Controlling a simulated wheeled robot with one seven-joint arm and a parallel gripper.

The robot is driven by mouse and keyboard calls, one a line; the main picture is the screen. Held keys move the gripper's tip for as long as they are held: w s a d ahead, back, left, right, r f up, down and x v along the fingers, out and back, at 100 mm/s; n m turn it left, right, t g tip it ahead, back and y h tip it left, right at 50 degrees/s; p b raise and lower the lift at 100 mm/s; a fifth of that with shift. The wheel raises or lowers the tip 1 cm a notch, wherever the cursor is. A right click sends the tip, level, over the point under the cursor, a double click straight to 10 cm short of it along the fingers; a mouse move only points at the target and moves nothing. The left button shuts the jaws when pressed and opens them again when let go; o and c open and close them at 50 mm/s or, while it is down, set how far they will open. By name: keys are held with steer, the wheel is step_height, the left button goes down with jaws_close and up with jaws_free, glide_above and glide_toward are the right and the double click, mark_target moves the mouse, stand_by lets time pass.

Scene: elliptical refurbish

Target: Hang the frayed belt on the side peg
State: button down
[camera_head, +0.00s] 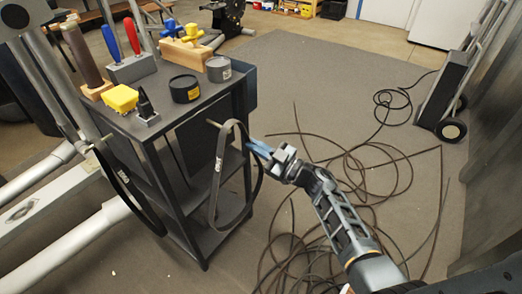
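A dark belt loop (219,160) with a white mark hangs upright beside the right side of the black cart (160,150). Its top is close to a short peg (213,123) on the cart; I cannot tell whether the peg bears it. My gripper (253,145), with blue fingers, reaches from the right to the loop's upper right strand. The fingers overlap the strand, but whether they are closed on it is unclear. A second dark belt (128,188) hangs at the cart's left, by another peg (106,138). Fraying is too small to see on either belt.
The cart top holds screwdrivers in a grey block (131,68), a yellow block (120,98), dark tins (184,89) and a wooden holder (196,50). Loose cable (375,180) lies on the floor at right. A hand truck (452,90) stands far right. Pale machine tubes are left.

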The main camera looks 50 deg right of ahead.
steer(key=shift+w+f+b, duration=0.15)
steer(key=shift+w+b, duration=0.85)
steer(key=shift+w, duration=0.65)
steer(key=shift+w+a+f+b, duration=0.1)
steer(key=shift+w+f+b, duration=0.35)
steer(key=shift+w+f, duration=0.25)
steer(key=shift+s+f, duration=0.1)
steer(key=c, duration=1.2)
jaws_free()
steer(key=shift+c, duration=0.2)
steer(key=shift+s, duration=0.1)
